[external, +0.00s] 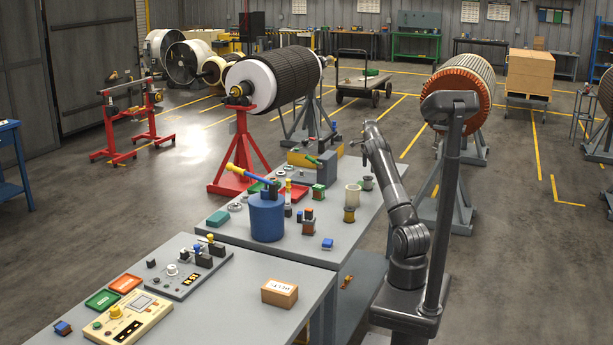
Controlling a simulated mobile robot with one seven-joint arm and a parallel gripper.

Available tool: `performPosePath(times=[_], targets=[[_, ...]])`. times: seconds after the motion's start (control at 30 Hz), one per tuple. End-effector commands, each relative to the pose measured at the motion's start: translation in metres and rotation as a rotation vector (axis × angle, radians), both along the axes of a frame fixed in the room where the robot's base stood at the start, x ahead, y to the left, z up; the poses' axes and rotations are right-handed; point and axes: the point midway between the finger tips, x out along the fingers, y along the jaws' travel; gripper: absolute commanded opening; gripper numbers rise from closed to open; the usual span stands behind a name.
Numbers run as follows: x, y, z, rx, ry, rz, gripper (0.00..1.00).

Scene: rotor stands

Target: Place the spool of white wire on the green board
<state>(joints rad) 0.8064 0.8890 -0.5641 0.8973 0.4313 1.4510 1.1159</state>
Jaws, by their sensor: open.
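A cream-white spool (353,196), which looks like the white wire spool, stands upright on the right part of the far grey table. A flat green piece (257,187) lies on the same table behind the blue pot, partly hidden by it. A second flat green piece with a rim (103,299) lies on the near table at the left; I cannot tell which one is the green board. My gripper (356,143) is raised above the far edge of the table, beyond the white spool and apart from it. It is small in view, open, and holds nothing that I can see.
A brass-coloured spool (349,215) and a grey-green spool (367,183) flank the white one. A tall blue pot (267,217) with a yellow-and-blue handle stands mid-table. A red tray (294,192) lies behind it. The near table holds a cardboard box (280,293) and clear space around it.

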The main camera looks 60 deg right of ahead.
Motion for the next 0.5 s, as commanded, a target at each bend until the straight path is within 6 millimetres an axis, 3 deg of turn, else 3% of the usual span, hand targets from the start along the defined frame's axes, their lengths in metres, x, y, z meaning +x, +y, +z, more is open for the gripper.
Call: performPosePath(times=[0.17, 0.5], targets=[[0.000, -0.001, 0.020, 0.000, 0.000, -0.001, 0.72], [0.004, 0.007, 0.031, -0.002, -0.009, 0.019, 0.72]])
